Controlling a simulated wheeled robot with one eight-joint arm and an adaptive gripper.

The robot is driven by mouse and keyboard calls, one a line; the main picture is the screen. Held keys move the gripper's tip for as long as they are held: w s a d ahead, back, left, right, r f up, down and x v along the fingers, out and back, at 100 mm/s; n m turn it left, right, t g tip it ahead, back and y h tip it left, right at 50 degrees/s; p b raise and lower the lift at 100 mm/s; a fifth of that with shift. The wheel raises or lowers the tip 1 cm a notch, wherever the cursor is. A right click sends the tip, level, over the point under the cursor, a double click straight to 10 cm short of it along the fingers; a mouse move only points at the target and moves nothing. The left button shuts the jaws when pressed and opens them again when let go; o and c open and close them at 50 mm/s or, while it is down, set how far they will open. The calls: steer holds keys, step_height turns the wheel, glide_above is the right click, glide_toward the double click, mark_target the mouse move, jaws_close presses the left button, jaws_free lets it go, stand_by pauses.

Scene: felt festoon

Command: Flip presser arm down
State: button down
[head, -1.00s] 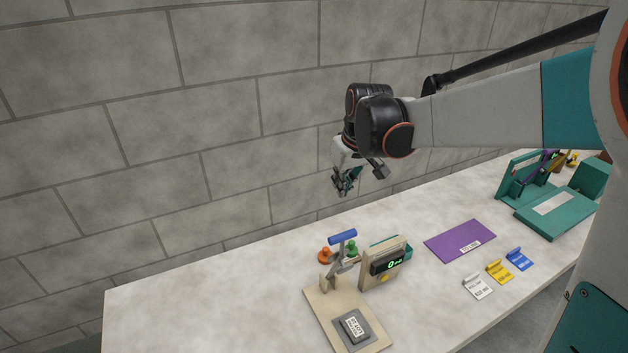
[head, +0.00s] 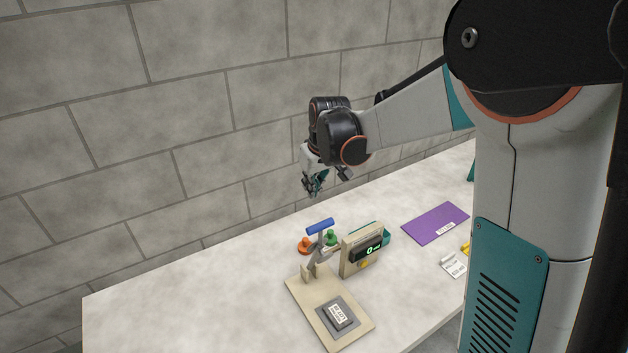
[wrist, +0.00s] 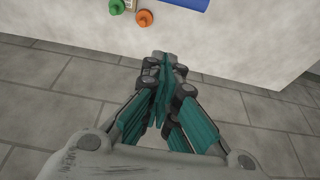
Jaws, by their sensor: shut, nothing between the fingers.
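The presser arm (head: 317,254) is a grey lever with a blue handle bar (head: 320,226) on top. It stands raised on a beige base (head: 309,304), hinged at the base's far end. A dark grey pad (head: 338,314) with a white label lies at the base's near end. My gripper (head: 314,190) is above and behind the blue handle, apart from it. In the wrist view my gripper (wrist: 168,75) has its teal fingers together and empty. Part of the blue handle (wrist: 190,4) shows at the top edge of that view.
A beige display box (head: 361,249) stands right of the presser arm. A purple mat (head: 435,223) and a white tag (head: 453,264) lie to the right. The table's left part is clear.

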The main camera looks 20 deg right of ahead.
step_height(320, 180, down, 7)
steer(key=s, duration=0.2)
steer(key=shift+d+r+p, duration=0.2)
steer(key=shift+d+p, duration=0.1)
